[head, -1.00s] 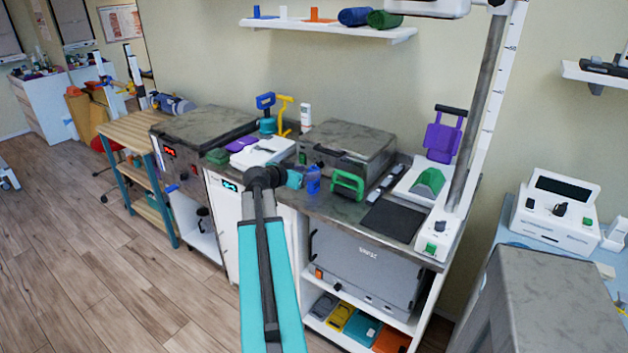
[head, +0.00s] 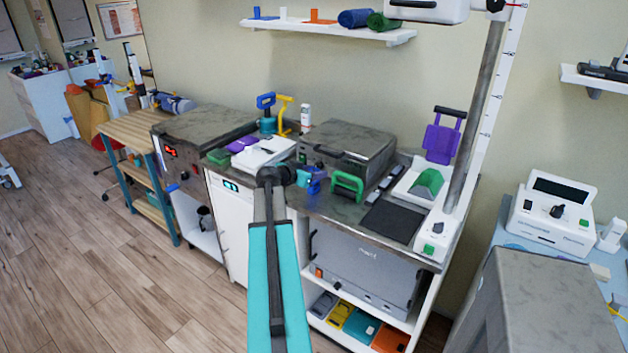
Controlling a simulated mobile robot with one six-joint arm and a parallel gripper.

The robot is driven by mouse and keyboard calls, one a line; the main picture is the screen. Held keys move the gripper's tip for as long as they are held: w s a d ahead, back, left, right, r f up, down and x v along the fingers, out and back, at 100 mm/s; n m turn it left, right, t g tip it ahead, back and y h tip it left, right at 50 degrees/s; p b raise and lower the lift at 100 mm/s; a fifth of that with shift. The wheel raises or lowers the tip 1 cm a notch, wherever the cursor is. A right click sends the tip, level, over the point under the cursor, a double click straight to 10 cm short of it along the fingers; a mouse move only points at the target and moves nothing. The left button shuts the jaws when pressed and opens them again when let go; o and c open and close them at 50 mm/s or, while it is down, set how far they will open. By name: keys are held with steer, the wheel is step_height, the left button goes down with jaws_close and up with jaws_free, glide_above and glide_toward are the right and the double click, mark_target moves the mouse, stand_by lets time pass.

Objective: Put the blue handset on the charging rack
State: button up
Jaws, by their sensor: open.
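A small blue object (head: 316,181), which looks like the blue handset, stands on the grey counter near its front edge, left of a green handle. My gripper (head: 306,178) is open, right beside it. The gripper's teal part overlaps the blue object in view, and I cannot tell whether they touch. My dark wrist hides part of the gripper. I cannot surely pick out the charging rack; a low white unit (head: 264,152) with a dark detail sits on the counter behind my wrist.
The green handle (head: 348,186) stands close on the right, with a grey lidded box (head: 345,150) behind. A dark mat (head: 392,221) lies bare farther right. A white unit with a green block (head: 426,184) and a tall post stand at the right end.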

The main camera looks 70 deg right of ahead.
steer(key=shift+d, duration=0.1)
stand_by(0.5)
jaws_close()
steer(key=shift+r, duration=0.2)
steer(key=shift+r+b, duration=0.7)
steer(key=shift+r, duration=0.8)
steer(key=s+a+b, duration=0.2)
steer(key=a, duration=0.4)
steer(key=s+a+r+b, duration=0.1)
steer(key=s+a+b, duration=0.1)
steer(key=a, duration=0.4)
steer(key=shift+s+a, duration=0.25)
steer(key=shift+a, duration=0.05)
steer(key=b, duration=0.3)
steer(key=shift+a+b, duration=0.1)
steer(key=shift+b, duration=0.2)
steer(key=b, duration=0.4)
steer(key=shift+s+a, duration=0.2)
steer(key=shift+a, duration=0.15)
steer(key=a+b, duration=0.1)
steer(key=b, duration=0.4)
steer(key=shift+s+r, duration=0.1)
steer(key=shift+s, duration=0.1)
